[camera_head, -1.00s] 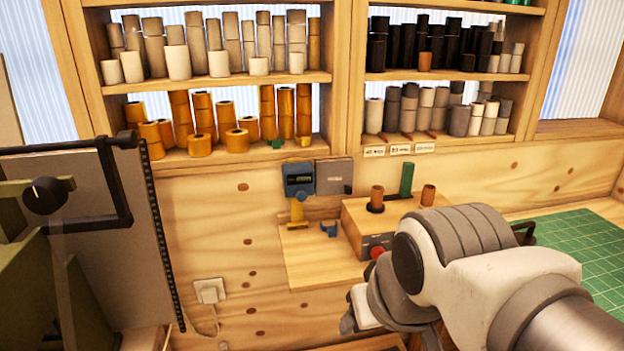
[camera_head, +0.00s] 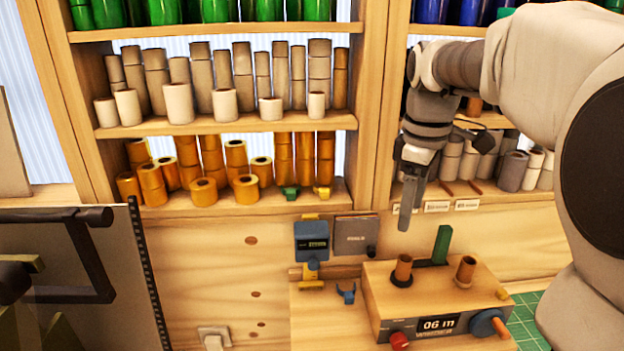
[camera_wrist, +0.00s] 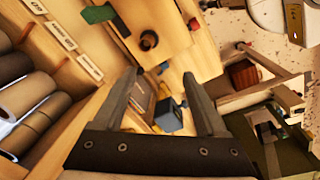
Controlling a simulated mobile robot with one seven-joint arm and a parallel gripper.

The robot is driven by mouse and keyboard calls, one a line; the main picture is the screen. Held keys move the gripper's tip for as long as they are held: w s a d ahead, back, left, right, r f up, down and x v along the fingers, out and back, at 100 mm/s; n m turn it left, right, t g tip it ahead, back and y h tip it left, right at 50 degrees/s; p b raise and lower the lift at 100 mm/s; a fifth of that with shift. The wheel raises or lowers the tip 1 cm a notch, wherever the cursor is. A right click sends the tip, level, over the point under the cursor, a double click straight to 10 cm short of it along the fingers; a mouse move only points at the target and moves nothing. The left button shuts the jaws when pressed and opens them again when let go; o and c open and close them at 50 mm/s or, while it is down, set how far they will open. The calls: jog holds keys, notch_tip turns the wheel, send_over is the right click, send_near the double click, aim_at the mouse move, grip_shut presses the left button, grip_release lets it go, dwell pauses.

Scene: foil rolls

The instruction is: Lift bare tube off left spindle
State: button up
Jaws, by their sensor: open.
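The winder, a wooden box (camera_head: 385,300) with a small display, stands on the wooden ledge. A short bare brown tube (camera_head: 403,267) stands upright on its left spindle, with a dark ring at its foot. A second brown tube (camera_head: 466,268) stands on the right spindle. My gripper (camera_head: 408,205) hangs fingers down, above the left tube and apart from it, in front of the shelf. In the wrist view my gripper (camera_wrist: 161,77) has its fingers spread with nothing held between them. A dark-ringed tube (camera_wrist: 149,40) shows beyond the fingertips there.
A green upright piece (camera_head: 442,245) stands behind the box. A blue gauge (camera_head: 312,240) hangs on the wall to the left, with a small blue holder (camera_head: 346,293) below. Shelves hold gold rolls (camera_head: 204,191) and grey rolls. A red knob (camera_head: 399,340) and blue crank (camera_head: 487,323) are on the box front.

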jog(key=w+d+n+g+p, duration=0.1)
jog(key=w+d+n, duration=0.1)
jog(key=w+d, duration=0.15)
send_near(403, 264)
jog(key=shift+n, duration=0.4)
jog(key=f, duration=0.2)
jog(key=w+d+f, duration=0.1)
jog(key=f, duration=0.1)
jog(key=w+f, duration=0.1)
jog(key=f, duration=0.1)
jog(key=shift+d, duration=0.3)
jog(key=shift+s+a+f+p, duration=0.1)
jog(key=shift+f+p, duration=0.15)
jog(key=shift+f, duration=1.1)
jog(key=shift+s+a+f+p, duration=0.15)
jog(key=shift+f+p, duration=0.1)
jog(key=shift+f, duration=1.1)
grip_shut()
